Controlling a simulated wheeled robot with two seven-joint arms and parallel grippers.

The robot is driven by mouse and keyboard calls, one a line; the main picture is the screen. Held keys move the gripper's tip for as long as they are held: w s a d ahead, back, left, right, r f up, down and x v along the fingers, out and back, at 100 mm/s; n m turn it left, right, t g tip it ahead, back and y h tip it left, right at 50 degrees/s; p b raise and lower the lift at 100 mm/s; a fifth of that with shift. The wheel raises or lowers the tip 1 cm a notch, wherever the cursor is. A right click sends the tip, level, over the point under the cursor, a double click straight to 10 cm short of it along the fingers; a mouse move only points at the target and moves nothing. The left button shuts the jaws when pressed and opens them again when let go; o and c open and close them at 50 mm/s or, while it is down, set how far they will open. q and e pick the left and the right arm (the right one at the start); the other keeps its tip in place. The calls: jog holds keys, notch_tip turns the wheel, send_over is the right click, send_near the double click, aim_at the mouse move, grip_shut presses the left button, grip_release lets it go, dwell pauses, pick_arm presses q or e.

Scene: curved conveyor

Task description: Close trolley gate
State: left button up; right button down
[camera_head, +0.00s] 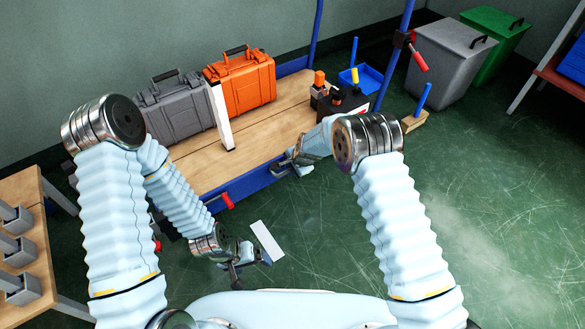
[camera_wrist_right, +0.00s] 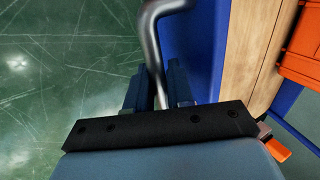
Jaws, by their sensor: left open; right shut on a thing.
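The trolley has a wooden deck (camera_head: 190,165), a blue edge panel (camera_head: 247,186) and blue posts (camera_head: 397,60). In the right wrist view a bent grey metal bar (camera_wrist_right: 152,40) runs down between the fingers of my right gripper (camera_wrist_right: 158,92), which is shut on it. The blue panel (camera_wrist_right: 190,50) is right beside the bar. In the head view my right gripper (camera_head: 289,168) is at the trolley's near edge, partly hidden by my arm. My left gripper (camera_head: 250,266) is open and empty, low above the floor in front of the trolley. I cannot clearly tell the gate's angle.
A grey case (camera_head: 178,107), an orange case (camera_head: 242,82) and a white upright piece (camera_head: 221,117) stand on the deck. Red handles show at the near corner (camera_head: 227,201) and right post (camera_head: 418,60). Bins (camera_head: 452,65) stand back right; a wooden table (camera_head: 30,190) is left. Floor at right is clear.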

jog(key=c, duration=1.2)
grip_release()
jog(key=shift+w+r, duration=0.1)
jog(key=shift+r, duration=0.1)
jog(key=p+v, duration=0.1)
jog(key=v, duration=1.2)
jog(key=shift+s+r, duration=0.2)
